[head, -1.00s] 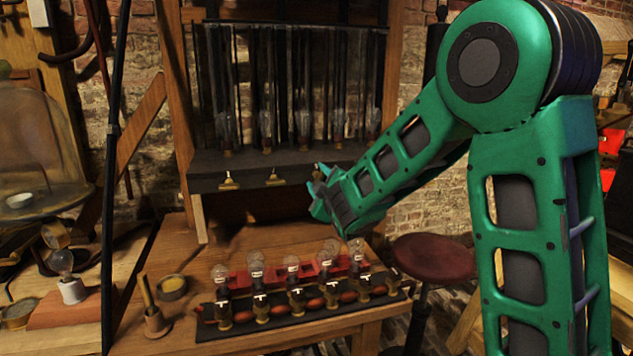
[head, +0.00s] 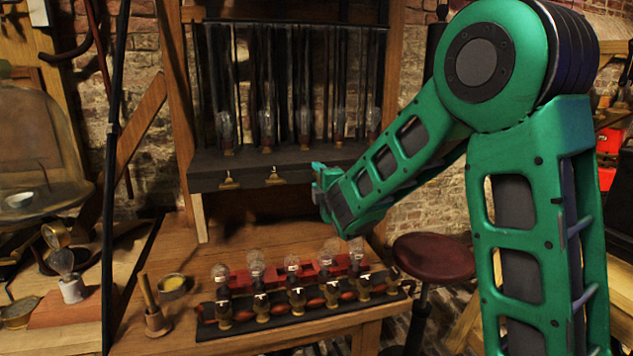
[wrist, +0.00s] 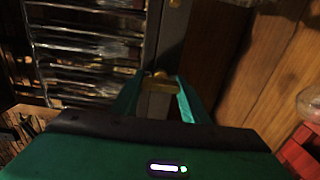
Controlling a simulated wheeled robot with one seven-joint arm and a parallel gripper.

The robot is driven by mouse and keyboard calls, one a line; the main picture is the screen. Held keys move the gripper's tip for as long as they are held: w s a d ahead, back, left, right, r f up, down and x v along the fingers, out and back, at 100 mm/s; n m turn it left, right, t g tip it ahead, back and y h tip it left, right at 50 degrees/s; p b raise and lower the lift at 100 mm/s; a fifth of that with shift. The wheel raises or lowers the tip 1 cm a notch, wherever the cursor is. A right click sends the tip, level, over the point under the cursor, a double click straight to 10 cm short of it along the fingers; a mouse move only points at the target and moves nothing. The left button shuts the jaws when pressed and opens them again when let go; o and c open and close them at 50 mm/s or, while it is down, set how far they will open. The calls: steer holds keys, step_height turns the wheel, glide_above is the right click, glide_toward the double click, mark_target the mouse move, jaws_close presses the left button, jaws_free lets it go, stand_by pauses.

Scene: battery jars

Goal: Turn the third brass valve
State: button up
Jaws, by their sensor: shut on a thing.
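My gripper (head: 319,176) is at the front edge of the dark shelf, right of two small brass valves, the first (head: 229,180) and the second (head: 274,176). The third valve is hidden behind my gripper in the head view. In the wrist view my teal fingers (wrist: 160,86) are shut on a brass valve (wrist: 153,80) on the shelf's front face. Its handle shows between the fingertips. How far it is turned I cannot tell.
Several glass jars (head: 305,128) stand on the shelf (head: 255,162) above the valves. Below, a wooden bench (head: 185,250) carries a dark rack with several bulbs (head: 256,266). A red stool (head: 433,257) stands right of the bench.

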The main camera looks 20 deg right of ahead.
steer(key=shift+a+f, duration=0.15)
steer(key=shift+f, duration=0.1)
steer(key=o, duration=0.8)
steer(key=shift+s, duration=0.1)
steer(key=shift+o, duration=1.3)
steer(key=shift+r, duration=0.1)
steer(key=s, duration=1)
steer(key=shift+s, duration=0.25)
